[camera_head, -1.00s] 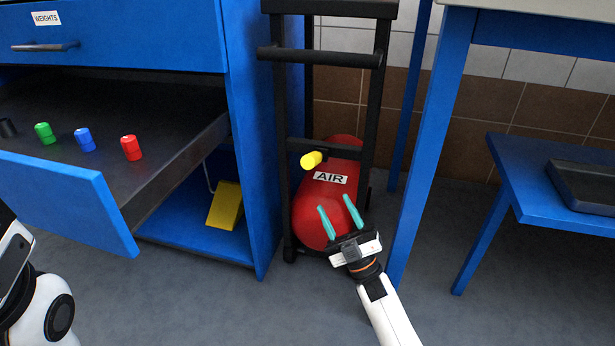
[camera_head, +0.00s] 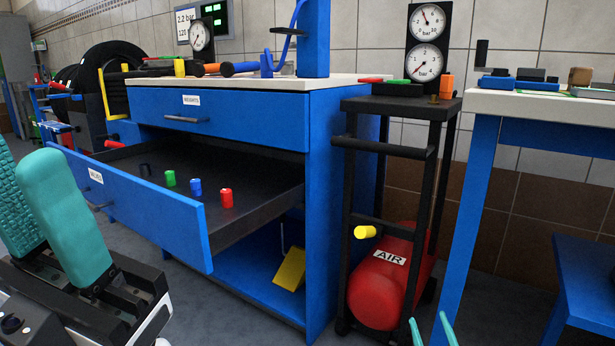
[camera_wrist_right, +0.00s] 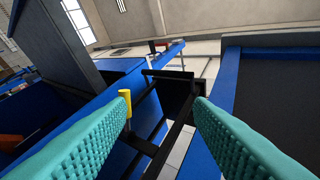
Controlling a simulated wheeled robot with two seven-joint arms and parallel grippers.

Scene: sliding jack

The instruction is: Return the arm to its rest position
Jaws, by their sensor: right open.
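My right gripper (camera_head: 430,332) shows only its teal fingertips at the bottom edge of the head view, just right of the red AIR tank. In the right wrist view its two fingers (camera_wrist_right: 165,125) stand wide apart with nothing held between them. Beyond them are a yellow knob (camera_wrist_right: 126,108) and dark bars of the cart. My left gripper (camera_head: 50,215) looms large at the left edge of the head view, partly cut off; its teal fingers overlap in the view, and their gap is unclear. The rest of the right arm is outside the head view.
The black cart (camera_head: 348,235) carries the red tank (camera_head: 382,285) and a yellow knob (camera_head: 365,232). A blue cabinet's open drawer (camera_head: 140,205) juts out, holding several coloured weights. A blue-legged table (camera_head: 475,215) stands right. Grey floor shows in front of the drawer.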

